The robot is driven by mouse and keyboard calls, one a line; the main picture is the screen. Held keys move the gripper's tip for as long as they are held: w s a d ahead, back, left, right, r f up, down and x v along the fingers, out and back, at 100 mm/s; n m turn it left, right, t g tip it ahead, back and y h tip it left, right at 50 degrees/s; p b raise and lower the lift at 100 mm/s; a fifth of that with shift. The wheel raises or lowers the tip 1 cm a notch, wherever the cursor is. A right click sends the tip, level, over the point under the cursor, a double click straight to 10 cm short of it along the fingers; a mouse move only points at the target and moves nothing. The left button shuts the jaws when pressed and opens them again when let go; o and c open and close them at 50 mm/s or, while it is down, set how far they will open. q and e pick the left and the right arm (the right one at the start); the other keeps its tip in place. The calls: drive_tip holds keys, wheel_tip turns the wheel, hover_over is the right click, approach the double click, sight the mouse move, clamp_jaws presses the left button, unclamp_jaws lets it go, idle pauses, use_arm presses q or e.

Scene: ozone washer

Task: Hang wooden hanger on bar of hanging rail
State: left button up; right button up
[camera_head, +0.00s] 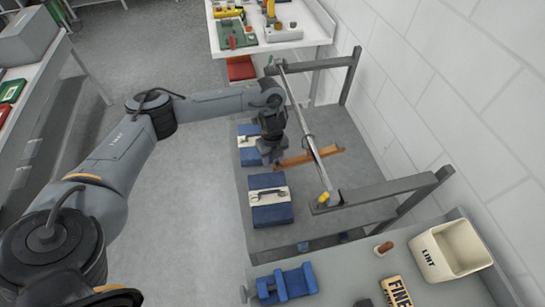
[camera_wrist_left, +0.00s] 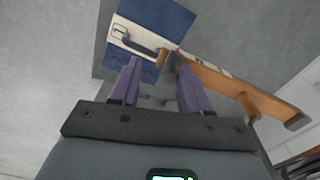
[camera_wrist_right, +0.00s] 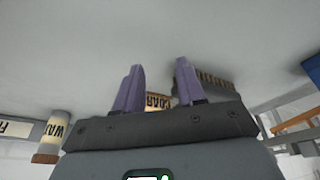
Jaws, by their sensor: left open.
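The wooden hanger (camera_head: 310,157) is at the bar (camera_head: 307,132) of the hanging rail in the head view, its orange-brown body crossing beneath the bar. A dark loop, seemingly its hook, shows around the bar, but I cannot tell whether it rests there. My left gripper (camera_head: 268,157) is open beside the hanger's left end. In the left wrist view, the hanger (camera_wrist_left: 245,92) runs rightward from near the right fingertip of my left gripper (camera_wrist_left: 160,75); contact is unclear. My right gripper (camera_wrist_right: 158,78) shows only in its wrist view, fingers apart and empty.
Two blue-and-white cases (camera_head: 271,212) lie below the rail. The rail's grey end arms (camera_head: 375,192) reach from the white wall. A worktop at front right holds a cream bin (camera_head: 450,250) and a blue vise-like tool (camera_head: 287,284). Another table (camera_head: 275,48) stands behind.

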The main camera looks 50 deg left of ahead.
use_arm(q)
wheel_tip(320, 180, up, 11)
drive_tip(key=p, duration=0.4)
drive_tip(key=shift+p, duration=0.4)
